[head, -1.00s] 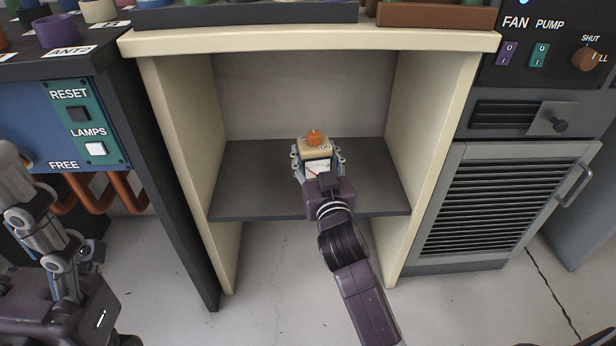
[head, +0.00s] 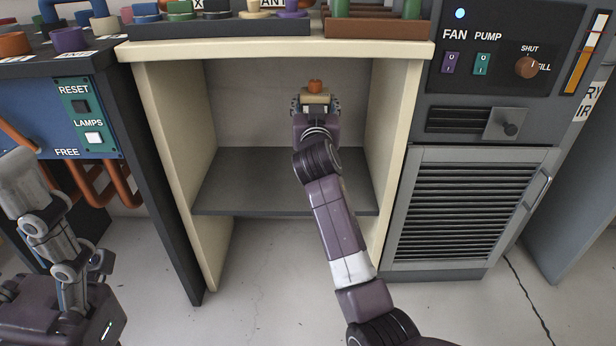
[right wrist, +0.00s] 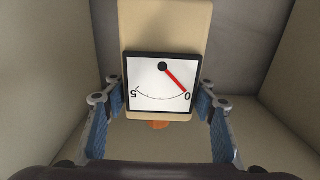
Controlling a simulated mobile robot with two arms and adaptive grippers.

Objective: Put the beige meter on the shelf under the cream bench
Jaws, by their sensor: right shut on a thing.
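The beige meter (head: 315,99) has an orange knob on top. My right gripper (head: 315,107) is shut on its sides, inside the opening under the cream bench (head: 280,49). In the head view the meter stands out against the back wall, above the far part of the grey shelf (head: 270,188); a gap to the shelf cannot be judged. In the right wrist view the meter's dial (right wrist: 150,95) with a red needle shows upside down between the blue finger pads. My left gripper (head: 30,190) is at the left edge, away from the bench; its opening is unclear.
The bench's side panels (head: 176,150) bound the shelf on both sides. The visible shelf top is bare. A dark console (head: 150,190) stands left and a louvred grey cabinet (head: 465,210) right. Trays (head: 220,27) with coloured parts sit on the bench top.

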